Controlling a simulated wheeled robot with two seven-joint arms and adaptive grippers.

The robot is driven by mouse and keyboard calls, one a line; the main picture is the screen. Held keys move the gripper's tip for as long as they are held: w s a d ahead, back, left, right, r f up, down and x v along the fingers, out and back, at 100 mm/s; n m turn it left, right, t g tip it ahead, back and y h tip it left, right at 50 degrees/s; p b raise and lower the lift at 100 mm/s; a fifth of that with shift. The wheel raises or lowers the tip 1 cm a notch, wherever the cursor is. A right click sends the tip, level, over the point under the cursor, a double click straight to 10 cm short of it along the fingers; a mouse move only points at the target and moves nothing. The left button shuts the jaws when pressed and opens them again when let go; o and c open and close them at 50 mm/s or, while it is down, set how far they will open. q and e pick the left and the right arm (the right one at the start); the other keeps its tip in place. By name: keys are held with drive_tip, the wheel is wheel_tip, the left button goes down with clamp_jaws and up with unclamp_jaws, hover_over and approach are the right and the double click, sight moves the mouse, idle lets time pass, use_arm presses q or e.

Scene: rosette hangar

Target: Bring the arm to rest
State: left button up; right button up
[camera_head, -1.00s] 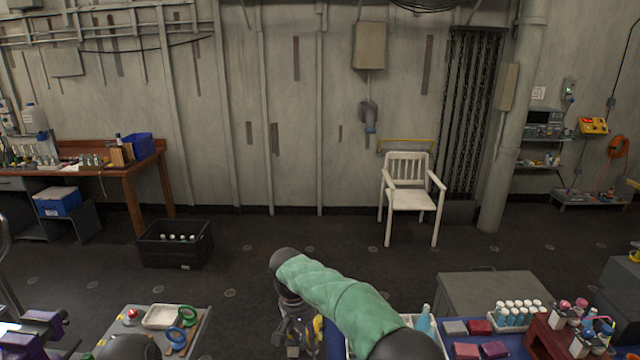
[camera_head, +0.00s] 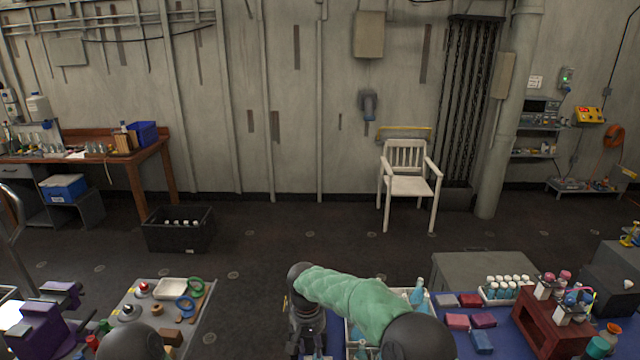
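My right arm (camera_head: 352,297) wears a green padded sleeve and comes in from the bottom right. It bends at a dark joint and its forearm points down toward the bottom edge. My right gripper (camera_head: 312,350) is at the bottom edge, beside the white crate, mostly cut off and foreshortened. I cannot tell whether its fingers are open or shut, and nothing held shows. A dark rounded part of my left arm (camera_head: 138,342) shows at the bottom left; the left gripper is out of view.
A white crate (camera_head: 349,336) with blue-capped bottles is right of the gripper. A blue-topped table (camera_head: 505,345) holds red and grey boxes, a bottle rack and a red stand. A grey table (camera_head: 203,318) with rings and a tray is at left. Open floor and a white chair (camera_head: 409,186) lie beyond.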

drive_tip(key=s+d+f+y+b, duration=0.15)
drive_tip(key=s+f, duration=0.25)
drive_tip(key=f, duration=0.4)
drive_tip(key=s+d+f+m+y+b, duration=0.1)
drive_tip(key=s+d+f+b, duration=0.15)
drive_tip(key=s+f, duration=0.45)
drive_tip(key=s+d+f+y+b, duration=0.1)
drive_tip(key=s+d+f, duration=0.1)
drive_tip(key=f, duration=0.8)
drive_tip(key=s+d+f+m+b, duration=0.1)
drive_tip(key=s+d+f, duration=0.2)
drive_tip(key=s, duration=0.5)
drive_tip(key=s+d+f+m+y+b, duration=0.1)
drive_tip(key=s+d+f+m+b, duration=0.1)
drive_tip(key=s+f, duration=0.3)
drive_tip(key=s+d, duration=0.1)
drive_tip(key=s, duration=0.3)
drive_tip(key=shift+s+f+t, duration=0.15)
drive_tip(key=shift+f+t, duration=0.1)
drive_tip(key=shift+t, duration=0.05)
